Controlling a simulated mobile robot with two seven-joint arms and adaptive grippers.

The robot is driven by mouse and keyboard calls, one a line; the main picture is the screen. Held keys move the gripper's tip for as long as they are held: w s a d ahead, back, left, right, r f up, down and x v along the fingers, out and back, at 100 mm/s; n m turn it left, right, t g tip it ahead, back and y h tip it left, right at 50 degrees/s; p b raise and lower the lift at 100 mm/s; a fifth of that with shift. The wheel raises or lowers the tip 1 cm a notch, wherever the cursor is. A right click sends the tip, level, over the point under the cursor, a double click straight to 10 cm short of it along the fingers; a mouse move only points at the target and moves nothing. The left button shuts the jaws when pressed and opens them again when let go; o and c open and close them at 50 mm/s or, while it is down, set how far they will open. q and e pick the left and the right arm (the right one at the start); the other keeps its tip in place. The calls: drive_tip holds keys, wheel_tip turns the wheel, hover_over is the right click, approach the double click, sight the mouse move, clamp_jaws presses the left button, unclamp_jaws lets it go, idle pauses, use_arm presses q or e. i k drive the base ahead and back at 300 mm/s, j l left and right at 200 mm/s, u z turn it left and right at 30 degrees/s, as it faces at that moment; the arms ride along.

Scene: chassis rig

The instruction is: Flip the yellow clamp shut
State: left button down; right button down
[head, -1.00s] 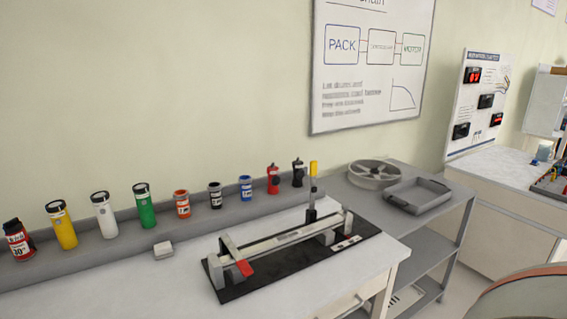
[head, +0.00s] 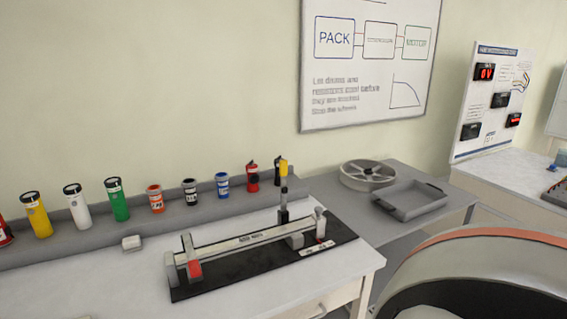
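The yellow clamp (head: 284,168) is at the right part of the chassis rig, its yellow-tipped lever standing upright above the rail. The rig is a long pale bar (head: 235,242) on a black base plate (head: 250,276) on the white table. A red clamp piece (head: 195,268) lies folded down at the rig's left end. Neither of my grippers can be made out in the head view. A large rounded grey and orange shape at the lower right seems to be part of my own body.
A grey ledge (head: 60,249) behind the rig holds several coloured cylinders. A small white block (head: 132,243) sits on the table. To the right, a grey cart carries a round wheel-like part (head: 368,175) and a tray (head: 409,214). The table front left of the rig is clear.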

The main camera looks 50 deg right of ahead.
sight(282, 164)
drive_tip(key=k+l+u, duration=0.1)
drive_tip(key=l, duration=0.35)
drive_tip(key=k+l+u, duration=0.15)
drive_tip(key=k+l, duration=0.45)
drive_tip(key=l, duration=0.2)
drive_tip(key=k+l, duration=0.25)
drive_tip(key=l, duration=0.15)
